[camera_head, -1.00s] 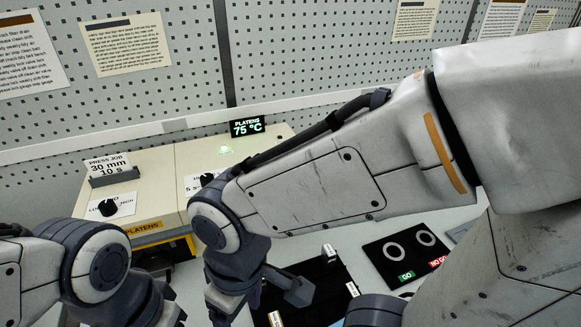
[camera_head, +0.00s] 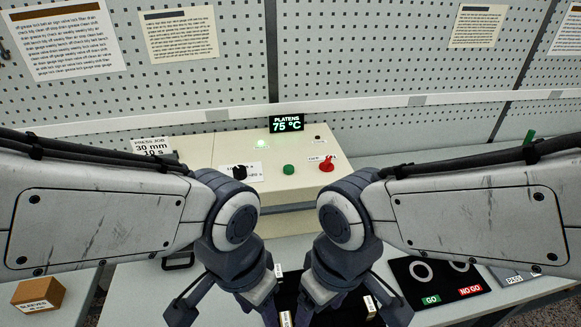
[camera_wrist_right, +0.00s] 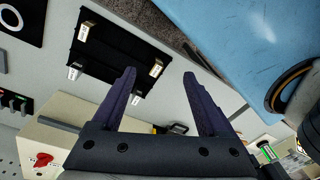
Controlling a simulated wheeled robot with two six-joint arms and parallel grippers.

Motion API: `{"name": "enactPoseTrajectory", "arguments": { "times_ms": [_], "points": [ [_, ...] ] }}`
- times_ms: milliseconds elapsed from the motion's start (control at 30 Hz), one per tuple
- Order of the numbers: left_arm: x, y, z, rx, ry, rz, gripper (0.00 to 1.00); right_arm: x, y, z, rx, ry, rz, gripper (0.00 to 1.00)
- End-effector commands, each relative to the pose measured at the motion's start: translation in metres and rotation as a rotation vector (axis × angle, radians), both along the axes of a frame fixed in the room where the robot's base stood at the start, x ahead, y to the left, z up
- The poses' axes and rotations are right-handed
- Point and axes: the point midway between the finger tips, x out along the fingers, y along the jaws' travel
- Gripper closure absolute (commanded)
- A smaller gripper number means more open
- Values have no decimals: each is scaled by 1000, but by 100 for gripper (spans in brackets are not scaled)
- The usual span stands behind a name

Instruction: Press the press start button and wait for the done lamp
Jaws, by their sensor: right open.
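The beige press (camera_head: 212,150) stands at the back against the pegboard. A green button (camera_head: 289,169) sits on its front part, between a black knob (camera_head: 240,172) and a red switch (camera_head: 327,163). A green lamp (camera_head: 261,143) on its top is lit. A small dark round fitting (camera_head: 318,139) with an unreadable label is unlit. A display (camera_head: 286,123) reads PLATENS 75 °C. My right gripper (camera_wrist_right: 160,73) is open and empty, nearer me than the press and off the button. My left gripper is low in the head view, its fingers largely hidden by its wrist.
A black tray (camera_wrist_right: 101,51) with several labelled pieces lies below my grippers. A GO / NO GO gauge board (camera_head: 438,284) is at right, a SLEEVES box (camera_head: 38,295) at lower left. A PRESS JOB card (camera_head: 152,147) reads 30 mm, 10 s.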

Motion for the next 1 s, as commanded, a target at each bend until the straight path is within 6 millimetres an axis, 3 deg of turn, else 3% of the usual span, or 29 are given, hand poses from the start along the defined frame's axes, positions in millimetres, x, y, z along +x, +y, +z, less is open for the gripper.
{"name": "enactPoseTrajectory", "arguments": {
  "times_ms": [367,567,1000],
  "points": [
    [0,0,0,0,0,0,50,0,0,0,0,0,0,24],
    [0,0,0,0,0,0,50,0,0,0,0,0,0,100],
    [0,0,0,0,0,0,50,0,0,0,0,0,0,100]
  ]
}}
